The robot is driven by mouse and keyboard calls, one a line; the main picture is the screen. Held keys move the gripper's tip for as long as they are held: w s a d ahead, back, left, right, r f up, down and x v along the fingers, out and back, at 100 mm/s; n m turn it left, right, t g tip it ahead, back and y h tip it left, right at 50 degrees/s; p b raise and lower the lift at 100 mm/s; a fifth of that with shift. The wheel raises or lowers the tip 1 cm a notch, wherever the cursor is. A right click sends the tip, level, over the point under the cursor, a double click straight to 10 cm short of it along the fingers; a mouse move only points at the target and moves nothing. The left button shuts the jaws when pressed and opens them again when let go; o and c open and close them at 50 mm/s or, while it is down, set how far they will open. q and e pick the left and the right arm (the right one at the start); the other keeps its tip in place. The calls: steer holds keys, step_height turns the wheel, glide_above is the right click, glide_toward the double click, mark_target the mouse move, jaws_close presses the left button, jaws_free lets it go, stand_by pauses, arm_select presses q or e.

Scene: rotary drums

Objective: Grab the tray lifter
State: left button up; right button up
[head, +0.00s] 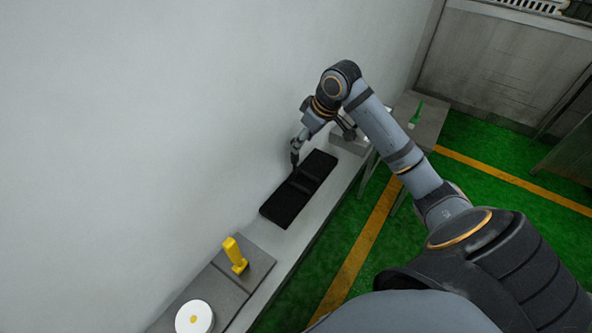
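No thing in the head view is plainly marked as the tray lifter. A yellow upright handle-shaped tool (235,254) stands on a grey plate on the bench at the lower left. A green-handled tool (416,114) stands on a small grey table at the upper right. A black two-part tray-like block (287,206) lies on the bench between them. My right gripper (295,161) points down at the wall-side edge of the black block. Its fingers are small and dark, so whether they are open, or touch the block, is unclear. My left gripper is out of view.
A white disc with a yellow centre (194,317) sits on the bench at the bottom left. The narrow grey bench (315,213) runs along the white wall. A grey box (350,141) lies partly hidden behind my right arm. Green floor with yellow lines is open at the right.

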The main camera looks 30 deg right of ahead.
mark_target(296, 162)
steer(key=p+x, duration=0.3)
steer(key=x, duration=0.3)
steer(key=shift+a+f, duration=0.2)
steer(key=shift+w+f, duration=0.15)
steer(key=shift+f, duration=0.25)
jaws_close()
